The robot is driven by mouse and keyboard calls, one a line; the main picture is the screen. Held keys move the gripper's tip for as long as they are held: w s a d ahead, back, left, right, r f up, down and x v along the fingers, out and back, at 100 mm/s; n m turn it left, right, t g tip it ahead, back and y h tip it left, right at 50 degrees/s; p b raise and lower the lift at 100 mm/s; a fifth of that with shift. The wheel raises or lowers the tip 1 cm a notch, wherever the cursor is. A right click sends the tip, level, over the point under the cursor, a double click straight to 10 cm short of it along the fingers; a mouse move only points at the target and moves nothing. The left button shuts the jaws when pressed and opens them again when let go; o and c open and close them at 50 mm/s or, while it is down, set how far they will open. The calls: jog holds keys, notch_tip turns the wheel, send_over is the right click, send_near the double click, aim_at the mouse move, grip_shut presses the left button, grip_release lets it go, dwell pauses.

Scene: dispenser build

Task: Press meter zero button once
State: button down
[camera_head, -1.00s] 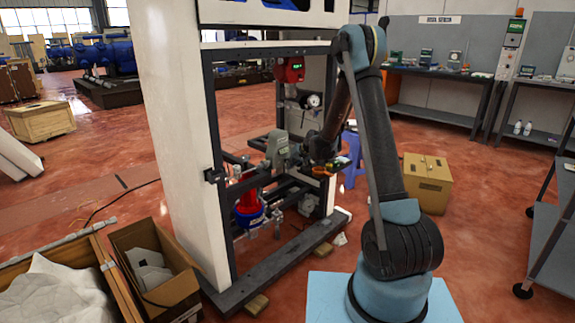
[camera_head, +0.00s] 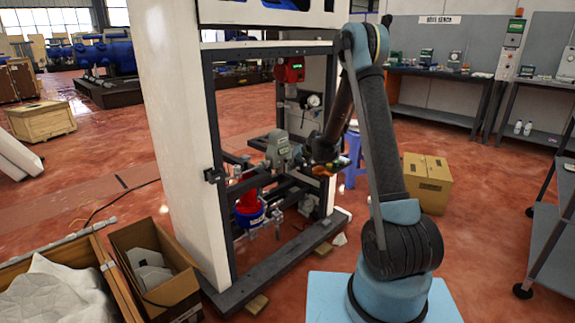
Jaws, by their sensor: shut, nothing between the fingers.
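A grey-green meter-like unit (camera_head: 278,150) sits on the pipework inside the dark open frame of the dispenser. A red unit with a lit green display (camera_head: 291,68) is fixed higher up in the same frame. I cannot tell for certain which one is the meter, and no zero button can be made out at this size. My gripper (camera_head: 326,168) is at the end of my dark arm, just right of the grey-green unit and below the red one. It is shut and empty. I cannot tell whether it touches anything; its tips blend into the parts behind.
The dispenser cabinet (camera_head: 172,130) has a white side panel and a dark base beam (camera_head: 290,262). A round gauge (camera_head: 314,101) and a red-and-blue part (camera_head: 248,207) are inside. Cardboard boxes (camera_head: 150,262) stand front left, a closed box (camera_head: 428,183) at right.

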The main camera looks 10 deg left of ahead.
dwell(0.3)
jog(key=shift+s+d, duration=0.8)
jog(key=shift+d, duration=0.2)
jog(key=shift+s+d, duration=0.8)
jog(key=shift+d, duration=0.2)
jog(key=s+d+r+g+h, duration=0.1)
jog(key=s+d+r+h, duration=0.1)
jog(key=s+d+r, duration=0.75)
jog(key=s+d+r+g+h, duration=0.1)
jog(key=s+d+r, duration=0.45)
jog(key=s, duration=0.65)
jog(key=s+d+f+h, duration=0.1)
jog(key=s+d, duration=0.3)
jog(key=s, duration=0.5)
jog(key=s+d+f+m+g+h, duration=0.1)
jog(key=s+d+f, duration=0.1)
jog(key=s, duration=0.8)
jog(key=s+d+f+g+h, duration=0.1)
jog(key=s+d, duration=0.4)
jog(key=s, duration=0.5)
jog(key=shift+d+f+m, duration=0.15)
jog(key=shift+d+m, duration=0.15)
